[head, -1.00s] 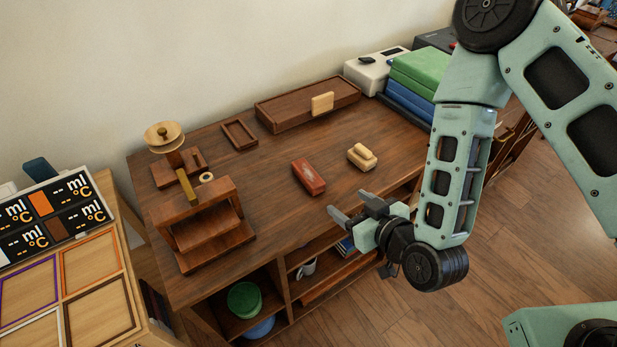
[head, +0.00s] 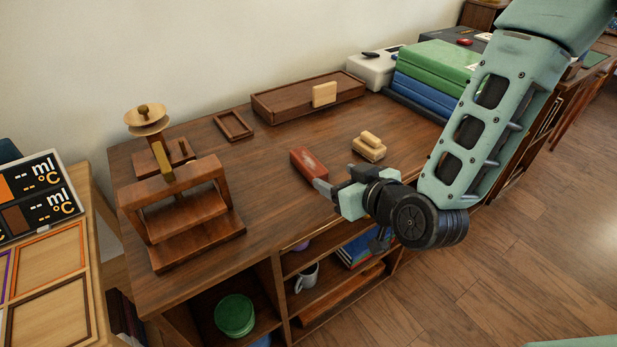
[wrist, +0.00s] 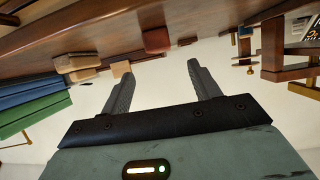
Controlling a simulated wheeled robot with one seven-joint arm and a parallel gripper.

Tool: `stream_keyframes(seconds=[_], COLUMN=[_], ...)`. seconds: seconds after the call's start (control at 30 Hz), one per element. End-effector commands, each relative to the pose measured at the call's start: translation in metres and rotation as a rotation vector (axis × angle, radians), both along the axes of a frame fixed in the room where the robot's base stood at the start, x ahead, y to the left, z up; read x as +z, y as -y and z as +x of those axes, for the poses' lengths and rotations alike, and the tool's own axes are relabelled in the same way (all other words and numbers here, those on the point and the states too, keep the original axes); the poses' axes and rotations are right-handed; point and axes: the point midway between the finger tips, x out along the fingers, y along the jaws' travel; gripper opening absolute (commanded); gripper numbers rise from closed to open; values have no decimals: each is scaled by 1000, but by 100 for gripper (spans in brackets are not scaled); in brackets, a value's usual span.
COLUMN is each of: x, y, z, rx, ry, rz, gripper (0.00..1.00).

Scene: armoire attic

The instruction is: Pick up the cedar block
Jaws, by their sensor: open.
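A reddish-brown block (head: 308,163), which looks like the cedar block, lies flat on the wooden bench top near its front edge. It also shows in the wrist view (wrist: 156,40), upside down, ahead of and between the two fingers. My gripper (head: 328,186) is at the bench's front edge, close to the block's near end. In the wrist view my gripper (wrist: 160,72) is open and empty, with a gap between the fingers and the block. In the head view the gripper body hides part of one finger.
A pale two-part wooden piece (head: 368,148) sits right of the block. A long tray (head: 285,102) with a pale block (head: 324,94) at its front and a small frame (head: 233,125) lie behind. A wooden press-like stand (head: 190,210) is left. Green and blue boxes (head: 435,70) are right.

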Motion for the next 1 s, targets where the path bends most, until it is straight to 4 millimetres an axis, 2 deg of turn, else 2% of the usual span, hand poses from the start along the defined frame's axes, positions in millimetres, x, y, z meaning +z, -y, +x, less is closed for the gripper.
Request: stream_keyframes(seconds=[0.03,0.17,0.4,0.63,1.0], x=[-6,-7,-16,-22,-38], y=[-1,-3,-21,-28,-50], z=[2,3,33,45,82], rx=[-1,1,-1,1,1], ry=[5,4,-1,0,0], rz=[2,0,2,0,0], gripper=[62,62,62,62,62])
